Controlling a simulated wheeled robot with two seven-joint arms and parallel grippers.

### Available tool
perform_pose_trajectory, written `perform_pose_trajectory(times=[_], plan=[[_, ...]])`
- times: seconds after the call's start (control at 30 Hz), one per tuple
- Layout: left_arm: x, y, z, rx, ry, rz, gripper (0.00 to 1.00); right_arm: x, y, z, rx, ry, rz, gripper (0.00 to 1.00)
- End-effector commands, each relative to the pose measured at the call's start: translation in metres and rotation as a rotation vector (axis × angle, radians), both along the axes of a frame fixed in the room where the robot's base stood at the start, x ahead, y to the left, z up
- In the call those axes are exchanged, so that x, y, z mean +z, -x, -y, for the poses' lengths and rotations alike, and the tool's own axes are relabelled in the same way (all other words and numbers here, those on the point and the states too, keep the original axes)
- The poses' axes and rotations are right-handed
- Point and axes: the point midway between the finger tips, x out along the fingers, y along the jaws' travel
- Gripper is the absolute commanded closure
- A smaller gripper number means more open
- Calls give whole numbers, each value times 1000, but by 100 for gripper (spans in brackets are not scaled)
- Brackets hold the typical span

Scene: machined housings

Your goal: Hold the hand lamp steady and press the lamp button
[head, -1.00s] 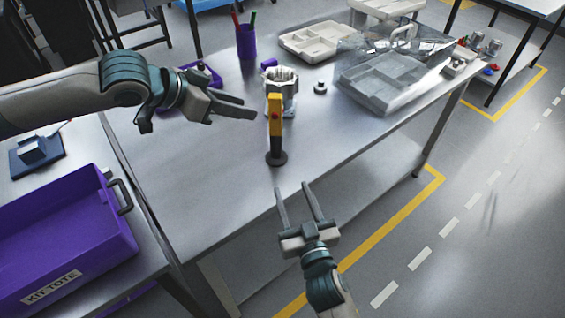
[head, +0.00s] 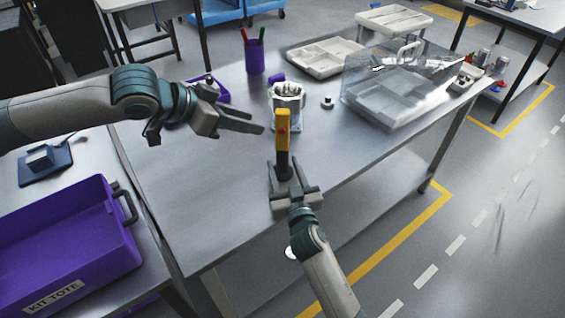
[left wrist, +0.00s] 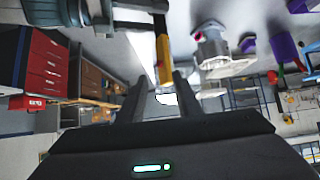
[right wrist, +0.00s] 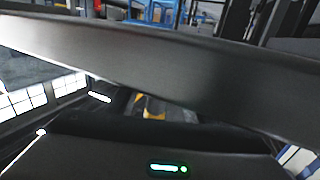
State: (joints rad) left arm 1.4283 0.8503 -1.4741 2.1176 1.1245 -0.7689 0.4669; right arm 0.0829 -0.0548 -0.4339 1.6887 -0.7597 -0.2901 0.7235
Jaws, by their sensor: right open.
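In the left wrist view the yellow lamp (left wrist: 163,58) shows just beyond the open fingertips. The right wrist view does not show the lamp clearly.
A pale machined housing (head: 287,97) stands close behind the lamp. The table front left (head: 195,215) is clear.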

Motion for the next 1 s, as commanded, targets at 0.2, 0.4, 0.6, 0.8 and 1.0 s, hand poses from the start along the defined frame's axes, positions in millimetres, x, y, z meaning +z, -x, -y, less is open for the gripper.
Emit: perform_pose_trajectory(times=[0.2,0.4,0.6,0.8,1.0], plan=[[0,0,0,0,0,0,69,0,-17,-4,0,0,0,54],[0,0,0,0,0,0,69,0,-19,-5,0,0,0,54],[0,0,0,0,0,0,69,0,-19,-5,0,0,0,61],[0,0,0,0,0,0,69,0,-19,-5,0,0,0,100],[0,0,0,0,0,0,100,0,-19,-5,1,0,0,100]])
